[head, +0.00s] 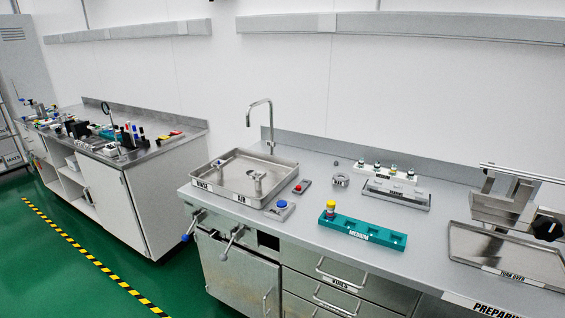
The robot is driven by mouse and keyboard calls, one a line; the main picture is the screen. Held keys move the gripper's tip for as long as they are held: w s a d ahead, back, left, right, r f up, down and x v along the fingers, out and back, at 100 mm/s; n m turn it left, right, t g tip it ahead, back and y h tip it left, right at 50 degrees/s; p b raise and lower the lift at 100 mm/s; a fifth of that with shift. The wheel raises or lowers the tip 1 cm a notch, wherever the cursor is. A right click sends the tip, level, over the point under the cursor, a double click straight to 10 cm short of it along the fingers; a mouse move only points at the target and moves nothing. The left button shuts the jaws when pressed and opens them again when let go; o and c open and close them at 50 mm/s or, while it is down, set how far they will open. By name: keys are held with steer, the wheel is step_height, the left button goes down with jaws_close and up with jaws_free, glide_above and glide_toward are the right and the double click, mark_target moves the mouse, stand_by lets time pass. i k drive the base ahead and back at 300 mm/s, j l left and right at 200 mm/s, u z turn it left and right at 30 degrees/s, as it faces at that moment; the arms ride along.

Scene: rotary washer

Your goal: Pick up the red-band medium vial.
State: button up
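A teal rack (378,236) labelled MEDIUM lies on the grey counter, right of centre. One small vial (330,209) with a yellow top stands upright at the rack's left end. A little red shows low on it, but it is too small to tell whether this is a band. The rack's other places look empty. My gripper is not in view.
A steel basin (244,181) with a tap (262,115) stands left of the rack. A blue button (282,205) and a red button (301,188) lie between them. Behind is a white rack (384,176) with several small vials. A metal fixture (512,215) stands above a tray at right.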

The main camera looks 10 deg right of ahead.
mark_target(330, 214)
steer(key=z, duration=2)
steer(key=u, duration=1.85)
steer(key=i+j+z, duration=0.15)
steer(key=j, duration=0.3)
steer(key=i+j+z, duration=0.15)
steer(key=j, duration=0.35)
steer(key=i+j+z, duration=0.15)
steer(key=j, duration=0.3)
steer(key=k, duration=0.05)
